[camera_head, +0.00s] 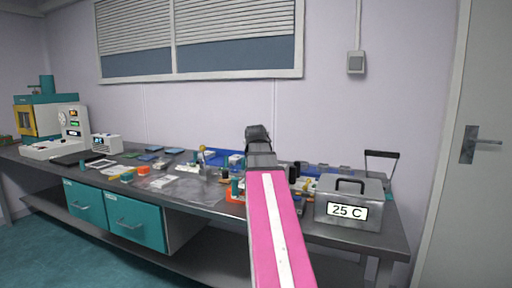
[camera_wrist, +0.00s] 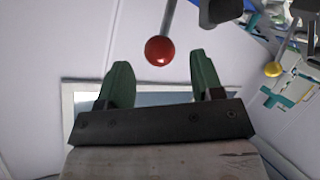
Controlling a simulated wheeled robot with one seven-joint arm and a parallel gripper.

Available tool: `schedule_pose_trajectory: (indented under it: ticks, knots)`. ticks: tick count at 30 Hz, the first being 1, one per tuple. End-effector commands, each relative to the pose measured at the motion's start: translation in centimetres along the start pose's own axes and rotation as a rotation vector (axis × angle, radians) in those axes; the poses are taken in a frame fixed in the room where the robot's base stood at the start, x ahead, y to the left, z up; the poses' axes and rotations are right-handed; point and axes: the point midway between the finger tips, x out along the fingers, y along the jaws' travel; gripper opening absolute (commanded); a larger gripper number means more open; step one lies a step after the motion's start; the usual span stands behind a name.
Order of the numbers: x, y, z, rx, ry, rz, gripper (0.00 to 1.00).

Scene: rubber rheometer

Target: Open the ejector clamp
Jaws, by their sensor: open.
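In the wrist view, a red ball knob (camera_wrist: 158,51) sits on the end of a grey rod that enters from the top edge. It appears between the tips of my gripper (camera_wrist: 160,72), whose green fingers are spread apart with nothing held. I cannot tell how far beyond the fingertips the knob is. A second lever with a yellow ball (camera_wrist: 273,69) is off to the right. The frames do not make clear which lever belongs to the ejector clamp. In the head view my pink and white arm hides part of the bench, and the fingers cannot be made out.
The grey bench (camera_head: 190,190) holds several small items. A metal box marked 25 C (camera_head: 348,211) stands at its right end, right of my arm. A teal machine (camera_head: 45,110) stands at the far left. The wall is behind the bench, and a door (camera_head: 440,180) is at right.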

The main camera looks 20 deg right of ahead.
Motion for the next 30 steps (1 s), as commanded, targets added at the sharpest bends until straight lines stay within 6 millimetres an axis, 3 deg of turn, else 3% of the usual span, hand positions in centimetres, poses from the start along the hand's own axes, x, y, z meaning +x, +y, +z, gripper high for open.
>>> schedule_pose_trajectory:
  ticks: [3, 10, 30]
  knots:
    - [-2.5, -0.1, 0.2, 0.0, 0.002, 0.001, 0.61]
    - [-5.0, -0.1, 0.1, 0.0, 0.001, 0.0, 0.61]
    - [-5.4, 0.0, 0.0, 0.0, 0.0, 0.0, 0.61]
